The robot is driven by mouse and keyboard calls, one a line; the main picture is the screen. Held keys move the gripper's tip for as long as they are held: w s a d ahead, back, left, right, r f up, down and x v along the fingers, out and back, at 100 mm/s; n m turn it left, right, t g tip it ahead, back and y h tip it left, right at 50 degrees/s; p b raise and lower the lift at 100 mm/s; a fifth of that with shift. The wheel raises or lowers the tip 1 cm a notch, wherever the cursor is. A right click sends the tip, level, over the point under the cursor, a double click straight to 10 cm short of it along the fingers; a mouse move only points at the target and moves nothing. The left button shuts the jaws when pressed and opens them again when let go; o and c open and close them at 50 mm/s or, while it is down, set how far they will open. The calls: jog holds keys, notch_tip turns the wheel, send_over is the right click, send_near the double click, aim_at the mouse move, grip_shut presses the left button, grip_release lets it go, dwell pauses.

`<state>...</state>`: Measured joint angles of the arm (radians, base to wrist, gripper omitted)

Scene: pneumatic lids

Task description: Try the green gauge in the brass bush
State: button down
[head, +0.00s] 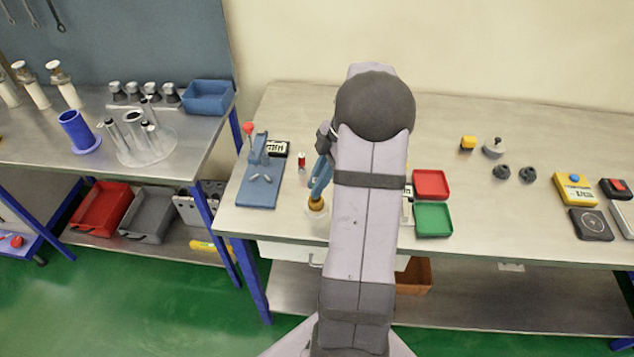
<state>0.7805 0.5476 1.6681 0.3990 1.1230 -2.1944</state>
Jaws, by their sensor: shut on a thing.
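My gripper (320,178) has blue fingers and points down at the left of my arm. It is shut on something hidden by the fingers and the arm. A brass-coloured round piece (317,204), which looks like the brass bush, is right below the fingertips in a pale round holder (316,214). I cannot tell whether what I hold touches the bush or is inside it. No green gauge can be made out. A small red and silver piece (302,161) stands on the bench just left of the gripper.
A blue fixture (257,193) with a red-knobbed lever stands left of the gripper. A red tray (430,183) and a green tray (433,220) lie right of my arm, which hides part of the bench. The bench beyond the trays has clear room.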

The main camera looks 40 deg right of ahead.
jog(key=shift+r, duration=0.25)
dwell(0.3)
jog(key=shift+r+p, duration=1.65)
jog(key=shift+r, duration=0.7)
jog(key=shift+d, duration=0.1)
